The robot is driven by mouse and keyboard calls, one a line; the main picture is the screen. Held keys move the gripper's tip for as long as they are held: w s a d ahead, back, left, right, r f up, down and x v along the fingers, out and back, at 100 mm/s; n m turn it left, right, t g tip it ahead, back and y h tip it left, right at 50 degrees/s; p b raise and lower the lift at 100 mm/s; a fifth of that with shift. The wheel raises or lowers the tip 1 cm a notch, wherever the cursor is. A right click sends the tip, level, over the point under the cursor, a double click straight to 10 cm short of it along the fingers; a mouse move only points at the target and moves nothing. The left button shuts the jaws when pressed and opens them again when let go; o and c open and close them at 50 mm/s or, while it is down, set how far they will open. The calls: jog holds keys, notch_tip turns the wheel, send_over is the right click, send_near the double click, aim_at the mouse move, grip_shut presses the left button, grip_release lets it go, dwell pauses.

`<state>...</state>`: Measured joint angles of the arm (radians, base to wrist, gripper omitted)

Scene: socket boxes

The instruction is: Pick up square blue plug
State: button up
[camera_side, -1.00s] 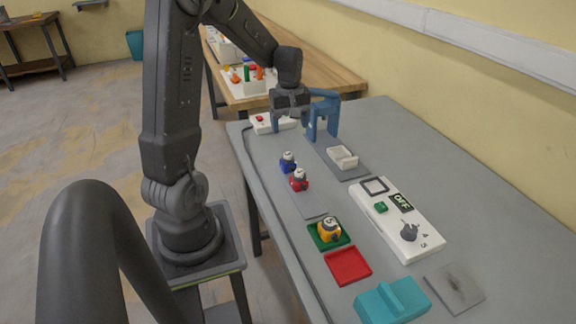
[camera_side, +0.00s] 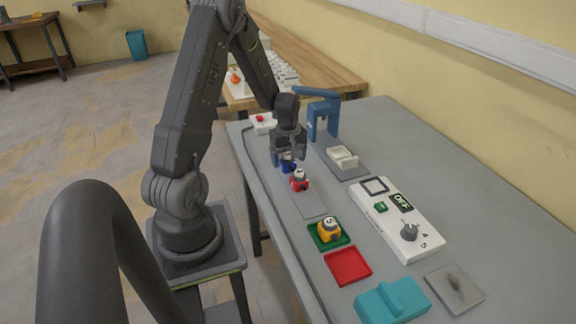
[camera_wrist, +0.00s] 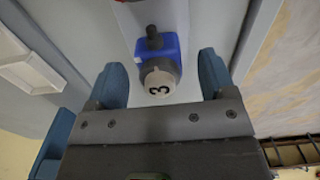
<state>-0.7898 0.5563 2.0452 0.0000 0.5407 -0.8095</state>
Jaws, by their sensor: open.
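The square blue plug (camera_side: 288,163) stands on the grey strip on the table, partly hidden behind my gripper in the side view. In the wrist view the blue plug (camera_wrist: 157,48) shows a blue square body, a dark peg and a white round part marked 3. My gripper (camera_side: 289,160) is open and points down over the plug. In the wrist view my gripper's two blue-grey fingers (camera_wrist: 163,75) stand on either side of the plug with a gap on both sides. I cannot tell whether the fingertips are down at its height.
A red plug (camera_side: 299,180) stands close to the blue one on the grey strip (camera_side: 310,203). A yellow plug (camera_side: 330,230) sits on a green tray. A white holder (camera_side: 343,157), a blue arch (camera_side: 322,115) and a white switch box (camera_side: 400,220) stand to the right.

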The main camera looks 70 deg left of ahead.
jog(key=shift+f, duration=1.3)
jog(key=shift+c, duration=0.4)
jog(key=c, duration=1)
jog(key=shift+r, duration=0.1)
